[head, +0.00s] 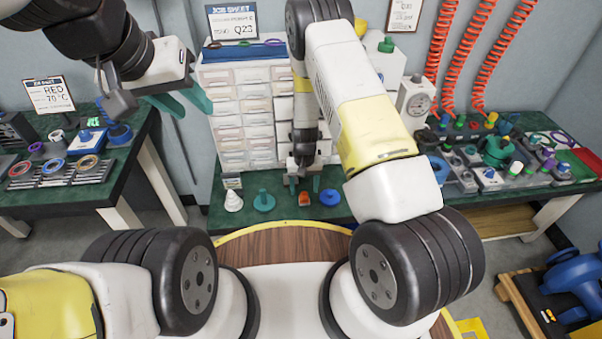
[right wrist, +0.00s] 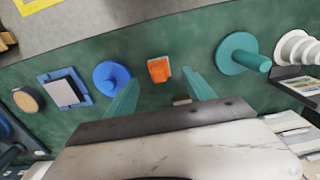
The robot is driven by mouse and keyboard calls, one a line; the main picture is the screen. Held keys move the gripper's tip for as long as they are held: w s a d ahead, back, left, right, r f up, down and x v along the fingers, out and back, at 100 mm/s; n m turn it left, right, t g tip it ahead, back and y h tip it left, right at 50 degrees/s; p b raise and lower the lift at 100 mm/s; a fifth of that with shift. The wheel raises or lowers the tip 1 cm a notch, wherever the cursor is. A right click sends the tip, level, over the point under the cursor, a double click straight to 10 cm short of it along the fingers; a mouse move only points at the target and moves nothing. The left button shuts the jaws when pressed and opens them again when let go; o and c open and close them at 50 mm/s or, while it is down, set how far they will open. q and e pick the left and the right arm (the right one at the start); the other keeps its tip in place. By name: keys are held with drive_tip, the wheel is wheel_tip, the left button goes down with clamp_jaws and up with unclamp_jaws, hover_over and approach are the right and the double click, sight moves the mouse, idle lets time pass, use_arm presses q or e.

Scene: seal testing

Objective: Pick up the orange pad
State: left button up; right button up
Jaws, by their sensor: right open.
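The orange pad (head: 304,199) is a small block on the green bench, in front of the drawer cabinet. It also shows in the right wrist view (right wrist: 159,70), just beyond and between my right gripper's teal fingertips. My right gripper (right wrist: 162,80) is open and empty, with a finger on either side of the pad's line; I cannot tell its exact height above the bench. In the head view the right gripper (head: 303,180) is small and close behind the pad. My left gripper (head: 194,112) is raised at the upper left, fingers apart and empty.
A blue disc (right wrist: 111,77) lies to one side of the pad and a teal knobbed disc (right wrist: 240,55) to the other. A white stepped cone (head: 233,201) stands further left. The drawer cabinet (head: 238,110) rises behind. A crowded fittings bench (head: 500,165) is at right.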

sight(304, 193)
wheel_tip(304, 193, down, 5)
drive_tip(key=shift+r, duration=0.1)
clamp_jaws()
idle(0.3)
